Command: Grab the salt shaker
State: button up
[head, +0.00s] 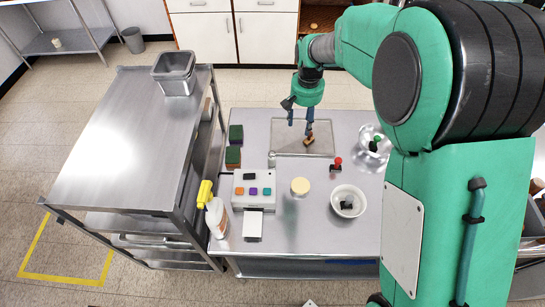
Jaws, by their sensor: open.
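I cannot tell for sure which thing is the salt shaker; the candidates are small. A small red-topped item with a dark base (336,164) stands on the steel table (270,225), right of its middle. A small brown and dark item (309,141) is on the grey tray (285,151). A green-topped dark item (375,144) is at a shiny metal bowl (368,133). My gripper (300,128) is open, its two fingers pointing down over the tray. The right finger is close to the brown item; whether they touch is unclear. Nothing shows between the fingers.
A white bowl (347,192) with a dark thing inside, a cream disc (300,186), a button box (254,181), a bottle (217,219), a yellow-headed sprayer (204,193) and sponges (235,135) share the table. A steel cart (110,150) stands left. My arm blocks the right side.

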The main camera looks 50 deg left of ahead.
jog(key=n+p, duration=0.1)
send_over(272, 152)
notch_tip(272, 152, down, 8)
jog(key=shift+w+a, duration=0.15)
jog(key=shift+w, duration=0.1)
jog(key=shift+f, duration=0.1)
jog(key=shift+f+p, duration=0.35)
jog(key=shift+f, duration=3.9)
jog(key=shift+f, duration=0.1)
jog(key=shift+s+f, duration=0.15)
jog(key=shift+f, duration=0.7)
jog(key=shift+f+p, duration=0.35)
jog(key=shift+f, duration=1.3)
